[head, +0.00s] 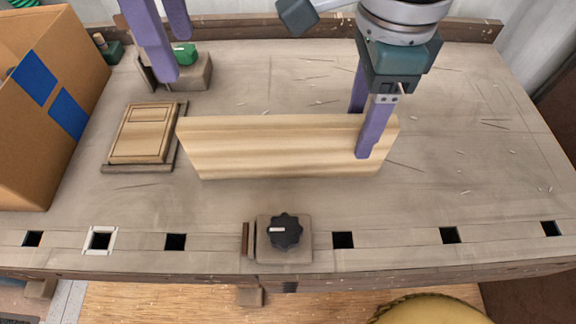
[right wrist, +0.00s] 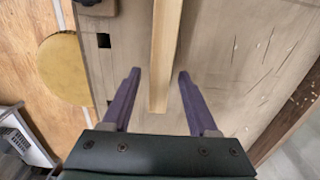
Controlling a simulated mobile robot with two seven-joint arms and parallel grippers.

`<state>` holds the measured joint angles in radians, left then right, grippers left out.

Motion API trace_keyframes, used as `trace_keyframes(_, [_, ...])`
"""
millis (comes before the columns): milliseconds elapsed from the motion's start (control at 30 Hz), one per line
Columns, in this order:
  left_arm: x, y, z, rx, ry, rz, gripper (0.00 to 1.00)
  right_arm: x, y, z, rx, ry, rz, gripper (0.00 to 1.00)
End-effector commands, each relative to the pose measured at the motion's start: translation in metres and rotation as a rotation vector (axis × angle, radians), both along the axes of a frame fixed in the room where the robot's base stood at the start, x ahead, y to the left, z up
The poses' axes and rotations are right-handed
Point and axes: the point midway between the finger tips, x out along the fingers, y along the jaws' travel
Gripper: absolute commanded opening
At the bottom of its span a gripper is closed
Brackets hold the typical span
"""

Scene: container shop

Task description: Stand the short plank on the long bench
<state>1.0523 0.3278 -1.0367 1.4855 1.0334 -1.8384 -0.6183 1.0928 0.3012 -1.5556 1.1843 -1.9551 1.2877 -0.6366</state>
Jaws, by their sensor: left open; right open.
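The short plank (head: 270,148) is a pale wooden board standing on its long edge on the bench (head: 450,180), its broad face toward me in the head view. My right gripper (head: 366,128) is open, with one purple finger in front of the plank's right end and the other behind it. In the right wrist view the plank (right wrist: 164,60) runs up between the two open fingers (right wrist: 158,82), with a gap on each side. My left gripper (head: 170,45) is open and empty above the back left of the bench.
A small wooden panel (head: 142,132) lies left of the plank. A cardboard box (head: 40,140) stands at the far left. A clamp with a black knob (head: 285,231) sits at the front edge, among square holes. A green-topped block (head: 185,58) is at the back. The right side is clear.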

Motion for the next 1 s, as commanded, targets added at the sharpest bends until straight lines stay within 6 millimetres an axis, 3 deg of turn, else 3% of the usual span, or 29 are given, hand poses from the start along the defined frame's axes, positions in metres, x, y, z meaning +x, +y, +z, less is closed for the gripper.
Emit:
trace_keyframes(500, [0.000,0.000,0.000,0.000,0.000,-0.001,0.59,0.001,0.000,0.100,0.000,-0.003,-0.001,0.60])
trace_keyframes(700, [0.000,0.000,0.000,0.000,0.000,-0.001,0.59,0.000,0.000,0.115,0.000,-0.001,-0.001,0.60])
trace_keyframes(1000, [0.000,0.000,0.000,0.000,0.000,-0.001,0.59,0.000,0.000,0.116,0.000,-0.001,-0.001,0.60])
